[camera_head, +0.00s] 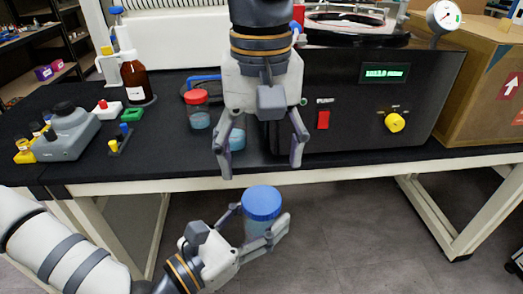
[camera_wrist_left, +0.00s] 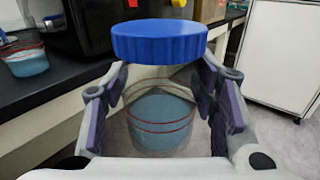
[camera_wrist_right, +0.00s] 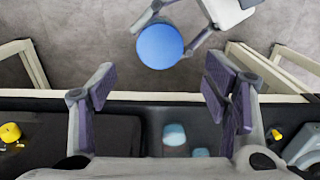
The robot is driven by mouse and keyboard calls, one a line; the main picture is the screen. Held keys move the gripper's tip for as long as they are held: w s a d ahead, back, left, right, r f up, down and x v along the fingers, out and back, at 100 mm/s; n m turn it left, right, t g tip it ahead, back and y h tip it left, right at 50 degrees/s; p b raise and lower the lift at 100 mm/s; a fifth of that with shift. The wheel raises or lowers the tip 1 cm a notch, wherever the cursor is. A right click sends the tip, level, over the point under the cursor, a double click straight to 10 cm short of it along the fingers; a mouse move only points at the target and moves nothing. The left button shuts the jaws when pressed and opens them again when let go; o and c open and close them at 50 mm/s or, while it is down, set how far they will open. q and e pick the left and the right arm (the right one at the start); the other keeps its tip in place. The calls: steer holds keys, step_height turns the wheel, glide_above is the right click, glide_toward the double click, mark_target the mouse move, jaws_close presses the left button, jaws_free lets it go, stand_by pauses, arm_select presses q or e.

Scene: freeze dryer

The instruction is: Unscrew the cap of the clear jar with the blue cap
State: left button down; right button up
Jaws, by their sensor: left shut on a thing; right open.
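The clear jar (camera_head: 257,233) has a blue cap (camera_head: 262,203) and blue contents. It is upright in the air in front of the table. My left gripper (camera_head: 256,230) is shut on the jar's body, below the cap. In the left wrist view the jar (camera_wrist_left: 160,122) is between the fingers and the cap (camera_wrist_left: 160,42) sits on top. My right gripper (camera_head: 261,163) is open and empty, pointing down above the cap in the head view. In the right wrist view the cap (camera_wrist_right: 160,46) lies beyond the open fingertips, apart from them.
The black table (camera_head: 170,168) is behind the jar. It holds a red-capped jar (camera_head: 198,118), another blue-filled vessel (camera_head: 237,140) partly hidden by my right gripper, a brown bottle (camera_head: 134,78) and the black freeze dryer (camera_head: 350,105). Space before the table is clear around the jar.

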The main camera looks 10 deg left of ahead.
mark_target(262, 198)
step_height(262, 198, down, 8)
stand_by(0.4)
steer(key=c, duration=1.2)
steer(key=n, duration=1.1)
steer(key=shift+w+r, duration=0.1)
steer(key=shift+r, duration=0.15)
steer(key=shift+r, duration=0.9)
